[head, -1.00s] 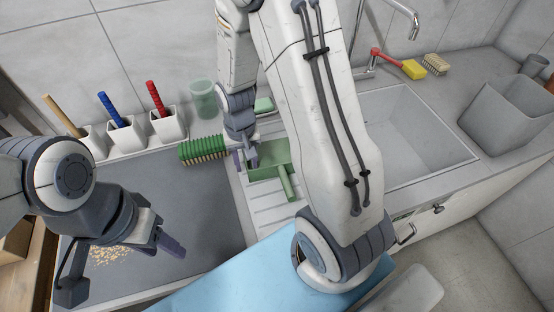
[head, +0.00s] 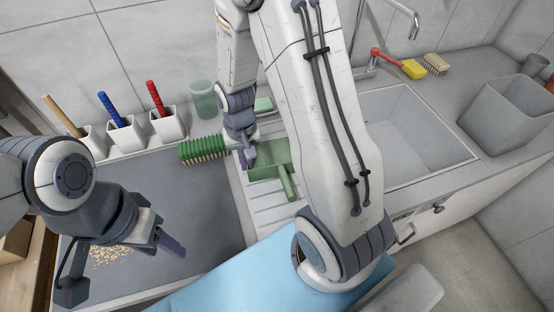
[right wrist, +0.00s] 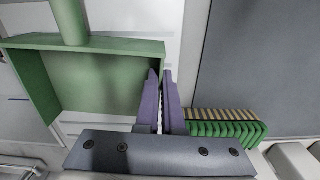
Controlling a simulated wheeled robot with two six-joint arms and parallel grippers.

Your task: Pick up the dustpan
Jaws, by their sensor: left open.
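The green dustpan (head: 268,172) lies on the ribbed drainboard beside the sink, its handle (head: 288,187) pointing toward me. It also fills the upper left of the right wrist view (right wrist: 95,80). My right gripper (head: 245,158) is at the dustpan's left side wall. In the right wrist view its purple fingers (right wrist: 160,105) are close together at that wall, with a narrow gap; the grip itself is partly hidden. My left gripper (head: 170,240) is open and empty above the dark mat.
A green brush (head: 204,149) lies close left of my right gripper, bristles showing. White holders with handled tools (head: 126,137) and a green cup (head: 203,99) stand along the wall. The sink basin (head: 415,130) is right. Crumbs (head: 108,256) lie on the mat (head: 205,215).

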